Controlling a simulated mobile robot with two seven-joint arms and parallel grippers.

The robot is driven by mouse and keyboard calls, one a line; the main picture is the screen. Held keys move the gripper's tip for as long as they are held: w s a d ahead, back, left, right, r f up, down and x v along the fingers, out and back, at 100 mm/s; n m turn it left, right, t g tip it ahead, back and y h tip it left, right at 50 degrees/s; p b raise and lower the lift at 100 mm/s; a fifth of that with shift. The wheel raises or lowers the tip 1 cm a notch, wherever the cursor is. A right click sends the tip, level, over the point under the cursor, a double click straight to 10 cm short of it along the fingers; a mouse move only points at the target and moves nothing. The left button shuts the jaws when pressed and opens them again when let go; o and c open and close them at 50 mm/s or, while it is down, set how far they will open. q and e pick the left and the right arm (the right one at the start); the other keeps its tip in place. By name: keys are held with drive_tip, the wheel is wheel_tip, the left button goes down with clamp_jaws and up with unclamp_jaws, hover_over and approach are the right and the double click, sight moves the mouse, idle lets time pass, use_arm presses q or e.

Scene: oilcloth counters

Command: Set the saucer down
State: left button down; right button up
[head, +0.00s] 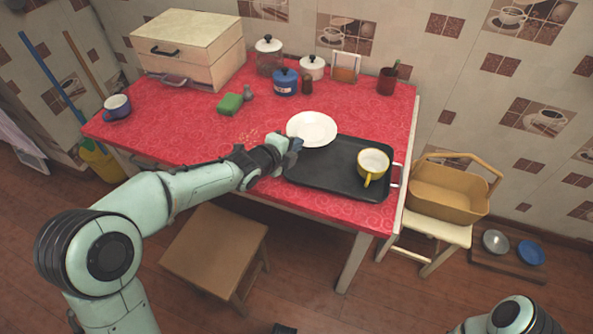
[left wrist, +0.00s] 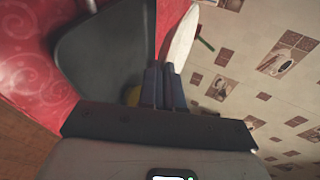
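The white saucer (head: 314,124) is held by its near-left edge in my left gripper (head: 293,146). In the head view it overlaps the back-left edge of the black tray (head: 320,178). In the left wrist view the saucer (left wrist: 181,38) shows nearly edge-on between the left gripper's fingers (left wrist: 163,86), with the tray (left wrist: 100,55) beside it. I cannot tell how high it is above the tray or cloth. A yellow cup (head: 371,167), white inside, stands on the tray's right part.
The red-covered counter (head: 190,143) holds a wooden drawer box (head: 190,45), a green sponge (head: 230,104), a mug (head: 117,107) and several jars at the back. A stool (head: 215,245) stands in front. A basket (head: 450,190) sits on a chair at right. The tray's front middle is bare.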

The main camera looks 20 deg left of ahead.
use_arm(q)
wheel_tip(320, 180, down, 7)
drive_tip(key=shift+f+b, duration=0.2)
drive_tip(key=shift+b, duration=0.7)
use_arm(e)
drive_tip(key=shift+t+h, duration=0.3)
drive_tip(key=shift+t, duration=0.3)
drive_tip(key=w+f, duration=0.1)
drive_tip(key=w+d, duration=0.1)
drive_tip(key=w+f, duration=0.1)
drive_tip(key=shift+w+d+f, duration=0.3)
drive_tip(key=shift+d, duration=0.1)
use_arm(q)
drive_tip(key=shift+f+b, duration=0.45)
drive_tip(key=shift+b, duration=0.15)
use_arm(e)
drive_tip(key=shift+w+d+f+t, duration=0.3)
drive_tip(key=shift+w+d+f, duration=0.1)
drive_tip(key=shift+w+f, duration=0.4)
use_arm(q)
drive_tip(key=c, duration=1.3)
unclamp_jaws()
use_arm(e)
drive_tip(key=shift+r, duration=0.15)
